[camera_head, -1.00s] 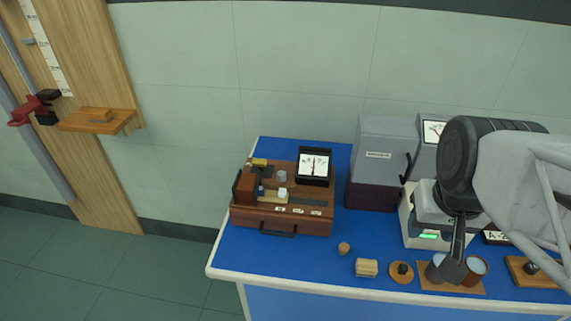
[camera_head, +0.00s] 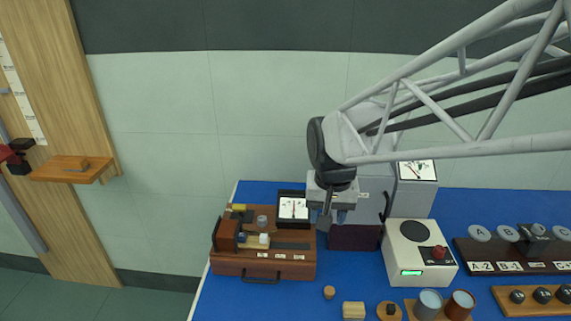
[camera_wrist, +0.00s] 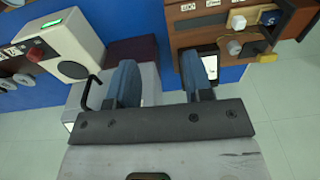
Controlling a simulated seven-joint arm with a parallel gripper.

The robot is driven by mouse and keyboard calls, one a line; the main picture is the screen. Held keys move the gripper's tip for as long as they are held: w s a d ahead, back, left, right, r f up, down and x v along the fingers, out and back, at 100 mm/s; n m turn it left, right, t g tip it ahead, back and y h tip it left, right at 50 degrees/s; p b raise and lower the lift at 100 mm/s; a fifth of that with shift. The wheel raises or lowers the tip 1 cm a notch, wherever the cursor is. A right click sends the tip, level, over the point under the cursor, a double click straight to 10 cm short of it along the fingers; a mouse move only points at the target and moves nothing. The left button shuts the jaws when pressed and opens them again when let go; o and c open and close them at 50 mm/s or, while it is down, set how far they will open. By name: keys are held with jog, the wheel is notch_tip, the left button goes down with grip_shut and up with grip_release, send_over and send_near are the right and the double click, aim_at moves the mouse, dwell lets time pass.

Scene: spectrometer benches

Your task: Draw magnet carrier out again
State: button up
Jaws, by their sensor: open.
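A wooden instrument box (camera_head: 262,268) stands at the left of the blue bench. On its top are a brown upright block (camera_head: 227,235), a pale slide bar with a white cube (camera_head: 264,239), a dark blue part (camera_head: 242,237) and a grey cylinder (camera_head: 262,221). I cannot tell for certain which part is the magnet carrier; the bar with the white cube (camera_wrist: 234,47) also shows in the wrist view, reaching toward the brown block (camera_wrist: 296,20). My gripper (camera_head: 328,218) is open and empty, above and right of the box. Its fingers (camera_wrist: 158,78) stand apart in the wrist view.
A dial display (camera_head: 293,208) stands at the box's back right. Right of it are a grey cabinet with a dark handle, a white device (camera_head: 420,262) with a green display, cups (camera_head: 460,304) and labelled knobs. A wooden wall shelf (camera_head: 70,170) is far left.

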jog(key=g, duration=0.1)
send_over(263, 236)
notch_tip(263, 236, down, 7)
jog(key=shift+w+f, duration=0.1)
jog(key=shift+f, duration=3.85)
jog(key=shift+c, duration=0.5)
grip_shut()
